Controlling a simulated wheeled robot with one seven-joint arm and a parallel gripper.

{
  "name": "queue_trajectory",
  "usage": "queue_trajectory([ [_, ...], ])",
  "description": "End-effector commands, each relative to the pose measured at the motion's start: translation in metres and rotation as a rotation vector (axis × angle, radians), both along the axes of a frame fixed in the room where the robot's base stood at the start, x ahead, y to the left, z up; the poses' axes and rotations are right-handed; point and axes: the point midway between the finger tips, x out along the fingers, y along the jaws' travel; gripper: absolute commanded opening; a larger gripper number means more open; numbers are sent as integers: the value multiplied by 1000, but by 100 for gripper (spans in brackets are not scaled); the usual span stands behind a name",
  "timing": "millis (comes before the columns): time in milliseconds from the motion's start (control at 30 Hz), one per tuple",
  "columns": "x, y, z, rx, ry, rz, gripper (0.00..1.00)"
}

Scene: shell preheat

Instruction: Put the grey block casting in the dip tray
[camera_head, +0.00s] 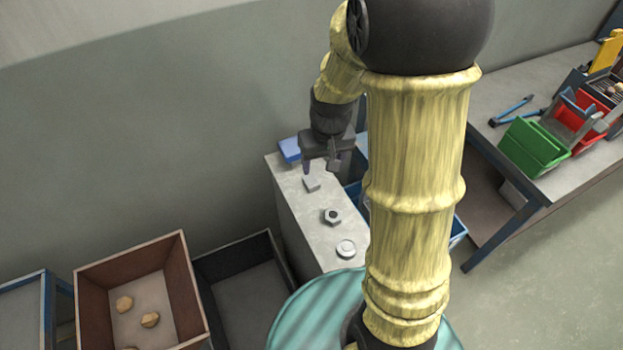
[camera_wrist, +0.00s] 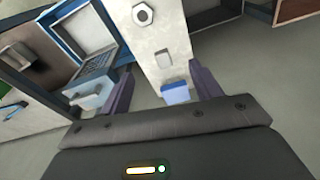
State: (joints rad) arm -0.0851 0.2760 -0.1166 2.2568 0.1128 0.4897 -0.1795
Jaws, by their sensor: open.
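The grey block casting (camera_head: 311,184) is a small block lying on a narrow grey bench top (camera_head: 301,228). My gripper (camera_head: 319,167) is open and empty, above the far end of the bench near the block. In the wrist view the block (camera_wrist: 162,57) shows between the two spread fingers, apart from both. I cannot tell for sure which container is the dip tray; a blue-rimmed container with a grid inside (camera_wrist: 95,66) lies beside the bench in the wrist view, mostly hidden by my arm in the head view.
A hex nut (camera_head: 332,216) and a round disc (camera_head: 346,248) lie on the bench, with a blue box (camera_head: 290,149) at its far end. A dark crate (camera_head: 235,245) and a brown crate (camera_head: 90,290) stand left. A table (camera_head: 585,165) with bins stands right.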

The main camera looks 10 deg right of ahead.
Motion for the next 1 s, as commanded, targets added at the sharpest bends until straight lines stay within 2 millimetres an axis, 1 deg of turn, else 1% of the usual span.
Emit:
queue_trajectory([
  [33, 17, 0, 2, -3, 21, 14, 64],
  [200, 66, 1, -9, -13, 77, 70, 64],
  [300, 87, 2, -17, -21, 103, 102, 64],
  [400, 101, 3, -24, -26, 117, 127, 64],
  [533, 107, 3, -28, -28, 124, 139, 64],
  [867, 107, 3, -30, -27, 124, 139, 64],
  [1000, 106, 3, -43, -27, 127, 139, 64],
])
